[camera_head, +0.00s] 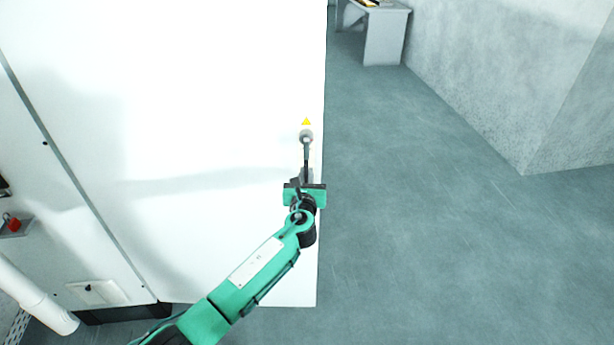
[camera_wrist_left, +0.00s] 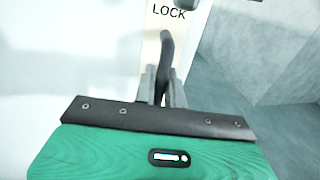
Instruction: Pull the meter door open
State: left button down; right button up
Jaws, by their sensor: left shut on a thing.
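The meter door (camera_head: 220,110) is a large white panel filling the left and middle of the head view. Its right edge borders open floor. A dark lever handle (camera_head: 307,148) with a round lock sits near that edge, below a small yellow warning triangle. My left gripper (camera_head: 305,174) is shut on the handle's lower part. In the left wrist view the handle (camera_wrist_left: 166,50) stands between the gripper's fingers (camera_wrist_left: 163,88), on a plate marked LOCK. The fingers hide its lower end. I cannot tell how far the door stands from its frame. My right gripper is out of view.
A grey desk (camera_head: 385,32) stands far back. A grey wall (camera_head: 500,80) runs along the right. The floor (camera_head: 430,230) right of the door is clear. A white pipe (camera_head: 35,300) and a red knob (camera_head: 13,224) are at the lower left.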

pick_arm(q)
jog(key=shift+r, duration=0.1)
jog(key=c, duration=1.8)
grip_release()
jog(key=shift+c, duration=0.2)
jog(key=shift+s, duration=0.1)
jog(key=shift+s, duration=0.25)
jog(key=s+a+b, duration=0.1)
jog(key=s+b, duration=0.2)
jog(key=s, duration=1)
jog(key=shift+a, duration=0.15)
